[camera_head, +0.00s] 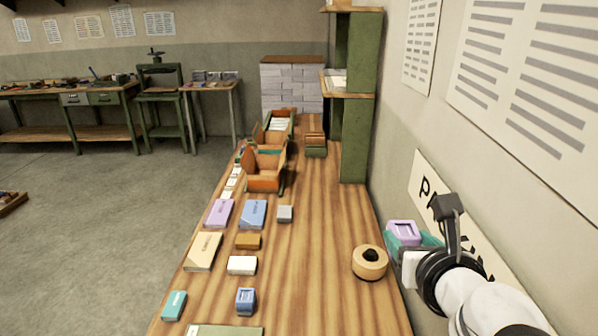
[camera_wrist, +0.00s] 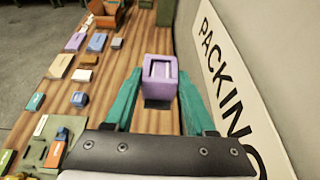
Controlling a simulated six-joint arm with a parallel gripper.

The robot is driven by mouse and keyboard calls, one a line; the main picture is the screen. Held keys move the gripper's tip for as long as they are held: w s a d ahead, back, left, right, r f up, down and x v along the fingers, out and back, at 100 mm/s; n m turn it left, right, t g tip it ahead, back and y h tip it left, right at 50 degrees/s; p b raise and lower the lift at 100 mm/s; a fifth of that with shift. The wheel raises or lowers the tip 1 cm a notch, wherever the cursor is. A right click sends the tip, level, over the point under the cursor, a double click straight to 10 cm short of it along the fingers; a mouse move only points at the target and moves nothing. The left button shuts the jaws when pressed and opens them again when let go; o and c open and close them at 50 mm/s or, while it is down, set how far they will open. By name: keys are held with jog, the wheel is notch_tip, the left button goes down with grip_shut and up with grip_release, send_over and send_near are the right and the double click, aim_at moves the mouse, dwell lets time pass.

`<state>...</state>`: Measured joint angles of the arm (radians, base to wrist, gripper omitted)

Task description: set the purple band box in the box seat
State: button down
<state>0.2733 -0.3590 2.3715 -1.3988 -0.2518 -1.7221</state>
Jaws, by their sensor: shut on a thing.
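The purple band box (camera_head: 402,228) is a small lilac block with a slotted, recessed face. In the wrist view the box (camera_wrist: 160,70) is between the two teal fingertips of my gripper (camera_wrist: 159,85), which is shut on it. In the head view my gripper (camera_head: 418,243) holds it up at the right, beside the wall and past the table's right edge as seen. I cannot tell for sure which thing is the box seat. A green tray (camera_wrist: 42,136) with small pieces on it shows at lower left in the wrist view, its edge cut off by the frame.
A round wooden piece with a black knob (camera_head: 370,264) stands left of my gripper. Several small boxes and packets, among them a blue box (camera_head: 246,301) and a white box (camera_head: 242,265), cover the table's left half. A green shelf (camera_head: 357,130) rises at the back right.

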jog(key=w+a+f+n+y, duration=0.3)
jog(key=w+a+f, duration=0.2)
jog(key=w+f, duration=0.6)
jog(key=w+a+f+n+y, duration=0.25)
jog(key=w+a+f, duration=0.25)
jog(key=w+f, duration=0.65)
jog(key=shift+m+g, duration=0.25)
jog(key=shift+g, duration=0.25)
jog(key=a+f, duration=0.2)
jog(key=a, duration=0.1)
jog(key=w+a+f, duration=0.1)
jog(key=a+f, duration=0.2)
jog(key=a, duration=0.1)
jog(key=a+f, duration=0.3)
jog(key=shift+w+a+f, duration=0.25)
jog(key=shift+a, duration=0.05)
notch_tip(320, 180, down, 4)
jog(key=shift+a+f, duration=0.1)
jog(key=shift+f, duration=0.1)
jog(key=shift+c, duration=1.2)
grip_release()
